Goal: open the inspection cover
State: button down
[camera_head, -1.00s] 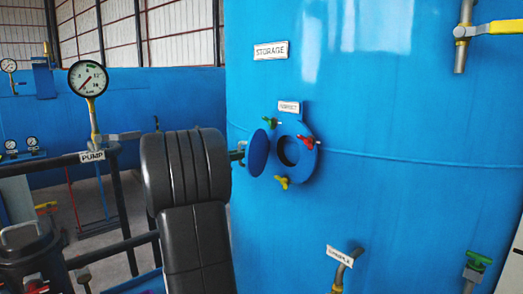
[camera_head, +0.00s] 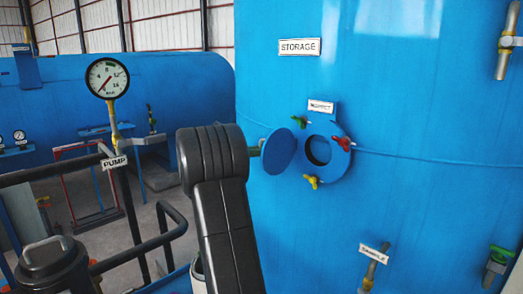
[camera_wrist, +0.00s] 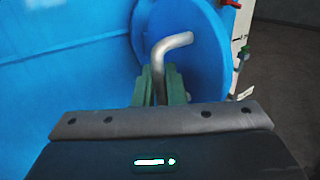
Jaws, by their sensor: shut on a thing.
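The inspection cover (camera_head: 279,151) is a round blue disc standing open at the left of the inspection port (camera_head: 340,165) on the storage tank. The port's dark hole shows. In the wrist view the cover (camera_wrist: 205,75) is behind a bent metal handle (camera_wrist: 176,42). My gripper (camera_wrist: 158,80) has green fingers shut on this handle. In the head view the gripper is mostly hidden behind my arm and the cover. A green (camera_head: 300,121), a red (camera_head: 343,142) and a yellow wing nut (camera_head: 312,182) sit around the port's rim.
The blue storage tank (camera_head: 420,100) fills the right side. A pump gauge (camera_head: 107,78) and dark railings (camera_head: 130,210) stand at the left. A sample tap (camera_head: 372,268) and a green-handled valve (camera_head: 497,262) are low on the tank. Floor is visible behind the railings.

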jog(key=shift+d, duration=0.1)
jog(key=c, duration=1.6)
grip_release()
jog(key=shift+d, duration=0.1)
jog(key=shift+c, duration=0.2)
jog(key=b+v, duration=0.3)
jog(key=v, duration=1)
jog(key=shift+a, duration=0.4)
jog(key=shift+s, duration=0.1)
